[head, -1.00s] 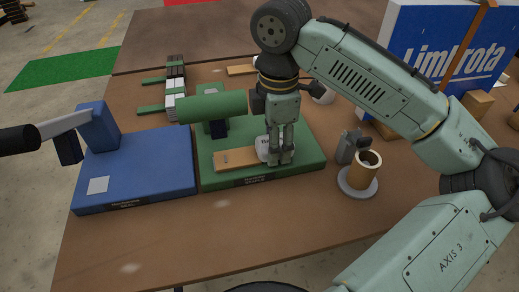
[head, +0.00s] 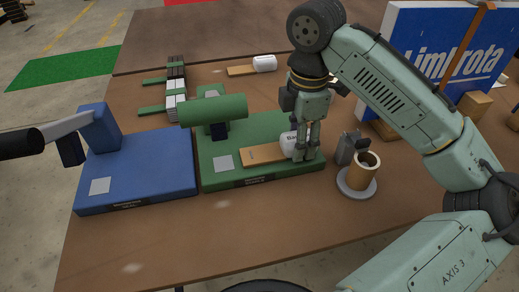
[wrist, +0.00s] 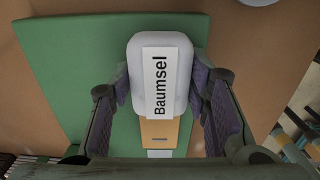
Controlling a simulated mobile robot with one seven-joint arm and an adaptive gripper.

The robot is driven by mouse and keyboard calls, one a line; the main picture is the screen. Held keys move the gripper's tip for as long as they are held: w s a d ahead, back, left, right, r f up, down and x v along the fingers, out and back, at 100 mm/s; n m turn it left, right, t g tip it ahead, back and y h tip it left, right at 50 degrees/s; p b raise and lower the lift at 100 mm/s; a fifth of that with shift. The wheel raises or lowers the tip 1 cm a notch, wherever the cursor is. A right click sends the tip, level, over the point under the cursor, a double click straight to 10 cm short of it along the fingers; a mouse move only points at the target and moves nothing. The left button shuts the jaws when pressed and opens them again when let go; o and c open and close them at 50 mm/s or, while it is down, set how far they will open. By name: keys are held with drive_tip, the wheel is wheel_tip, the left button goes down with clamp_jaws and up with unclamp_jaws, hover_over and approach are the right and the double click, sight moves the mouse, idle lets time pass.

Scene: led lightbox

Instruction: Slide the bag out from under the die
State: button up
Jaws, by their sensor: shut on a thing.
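The bag (head: 288,144) is a white rounded pouch with a flat tan end (head: 261,154). It lies on the green press base (head: 305,172). In the wrist view the bag (wrist: 138,75) shows a "Baumsel" label. My gripper (head: 304,155) is shut on the white body, one finger on each side in the wrist view (wrist: 160,90). The dark die (head: 218,131) hangs under the green cylindrical press head (head: 212,108). A pale square (head: 223,163) on the base is bare, and the tan end lies right of it.
A blue press (head: 150,168) stands at left. A second white bag (head: 265,63) lies behind. A tan cup (head: 363,168) on a grey disc and a small grey object (head: 348,147) stand close right of the green base. A large blue box (head: 440,50) is at back right.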

drive_tip(key=shift+w+d, duration=0.1)
drive_tip(key=shift+d, duration=0.1)
drive_tip(key=o, duration=1.6)
drive_tip(key=shift+c, duration=0.2)
wheel_tip(320, 180, up, 12)
